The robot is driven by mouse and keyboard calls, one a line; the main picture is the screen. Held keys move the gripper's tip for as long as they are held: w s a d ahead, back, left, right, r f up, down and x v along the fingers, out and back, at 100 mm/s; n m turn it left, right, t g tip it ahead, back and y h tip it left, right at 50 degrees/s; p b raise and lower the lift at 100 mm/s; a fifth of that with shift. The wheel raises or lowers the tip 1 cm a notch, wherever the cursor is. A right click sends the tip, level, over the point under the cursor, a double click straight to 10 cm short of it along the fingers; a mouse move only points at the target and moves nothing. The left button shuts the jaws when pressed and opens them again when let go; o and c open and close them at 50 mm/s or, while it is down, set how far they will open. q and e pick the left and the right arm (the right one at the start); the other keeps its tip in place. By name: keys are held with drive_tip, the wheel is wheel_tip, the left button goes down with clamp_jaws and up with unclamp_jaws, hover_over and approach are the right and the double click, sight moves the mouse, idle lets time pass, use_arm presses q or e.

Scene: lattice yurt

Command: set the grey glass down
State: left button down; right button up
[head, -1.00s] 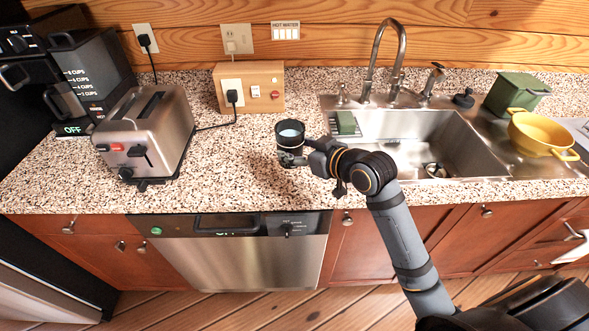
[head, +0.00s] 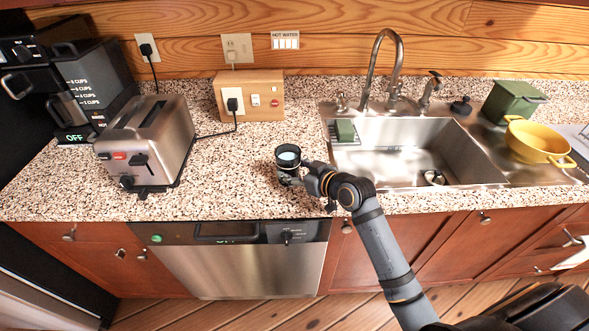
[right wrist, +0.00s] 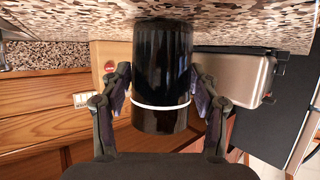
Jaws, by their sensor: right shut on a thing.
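The grey glass (head: 288,154) looks dark, nearly black, with a pale bluish inside, and is upright over the speckled counter between the toaster and the sink. My right gripper (head: 290,178) is shut on it from the near right side. In the right wrist view, which is upside down, the glass (right wrist: 162,75) is dark with a white band and sits between the two fingers (right wrist: 160,98). Its base is at or very close to the counter (right wrist: 235,22); I cannot tell whether they touch. My left gripper is not in view.
A steel toaster (head: 150,143) stands to the left, its cord running to a wooden outlet box (head: 262,92) behind. The sink (head: 400,178) lies to the right, with a green sponge (head: 345,130) at its left edge. Bare counter (head: 235,170) surrounds the glass.

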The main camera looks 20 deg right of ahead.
sight(296, 171)
drive_tip(key=o, duration=1.3)
drive_tip(key=shift+f, duration=0.1)
drive_tip(key=shift+r, duration=0.25)
drive_tip(key=v, duration=0.6)
drive_tip(key=shift+s+f, duration=0.1)
drive_tip(key=p+v, duration=0.1)
drive_tip(key=v, duration=0.2)
drive_tip(key=shift+r+p, duration=0.2)
drive_tip(key=shift+p, duration=0.15)
drive_tip(key=p+v, duration=0.2)
drive_tip(key=p, duration=0.1)
drive_tip(key=shift+s+d, duration=0.1)
drive_tip(key=shift+s, duration=0.25)
